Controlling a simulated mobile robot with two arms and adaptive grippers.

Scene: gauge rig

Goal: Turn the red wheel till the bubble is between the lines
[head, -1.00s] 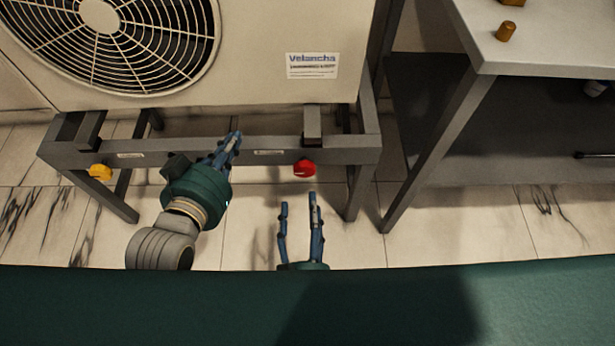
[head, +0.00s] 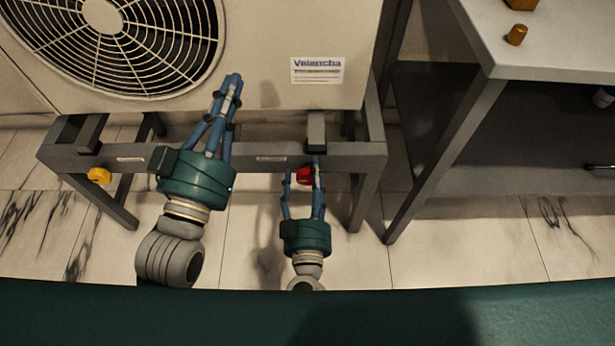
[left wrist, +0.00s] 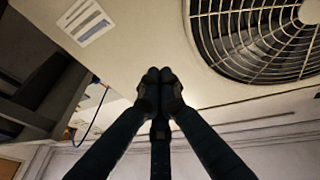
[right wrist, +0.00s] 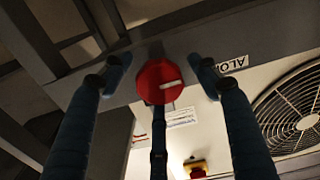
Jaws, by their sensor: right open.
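The red wheel (head: 304,176) sits on the front rail of the grey stand (head: 235,160) under the fan unit. In the right wrist view the red wheel (right wrist: 160,82) is round with a white mark pointing right. My right gripper (head: 303,168) is open, with its fingers on either side of the wheel; I cannot tell whether they touch it. It also shows in the right wrist view (right wrist: 159,66). My left gripper (head: 232,80) is shut and empty in front of the unit's casing; its fingertips meet in the left wrist view (left wrist: 158,76). I cannot make out the bubble or its lines.
The fan unit (head: 265,45) stands above the rail. A grey table (head: 560,60) with a brass-coloured piece (head: 516,35) is at the right. Clear tiled floor (head: 345,255) lies in front of the stand.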

